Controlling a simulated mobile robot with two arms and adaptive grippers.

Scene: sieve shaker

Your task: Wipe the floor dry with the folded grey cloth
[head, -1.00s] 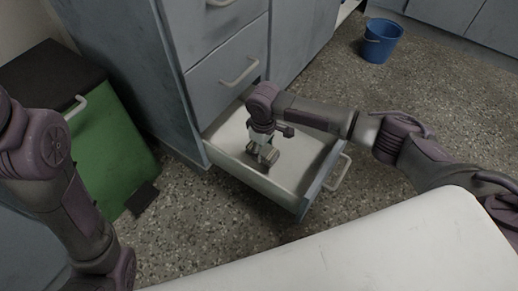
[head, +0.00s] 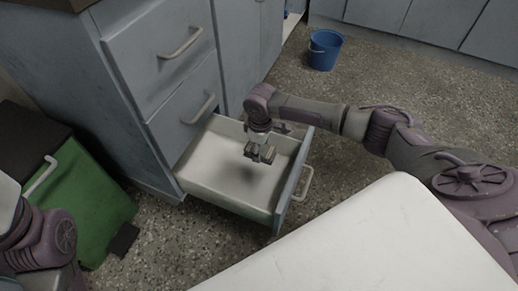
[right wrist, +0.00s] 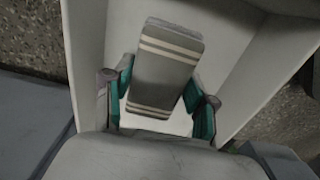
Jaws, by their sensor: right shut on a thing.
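The folded grey cloth (right wrist: 164,70) with pale stripes shows in the right wrist view, held between the fingers of my right gripper (right wrist: 158,103). In the head view my right gripper (head: 259,153) points down over the open drawer (head: 225,197), and the cloth there is small and dark between its fingers. A soft shadow lies on the drawer bottom, so the cloth looks raised above it. My left arm shows at the lower left of the head view, but its gripper is out of view. I see no clear wet patch on the speckled floor (head: 150,245).
The grey cabinet (head: 120,110) stands behind the drawer. A green bin (head: 90,205) with a dark lid is at the left. A blue bucket (head: 324,50) stands on open floor at the back. A white surface (head: 380,240) fills the lower right.

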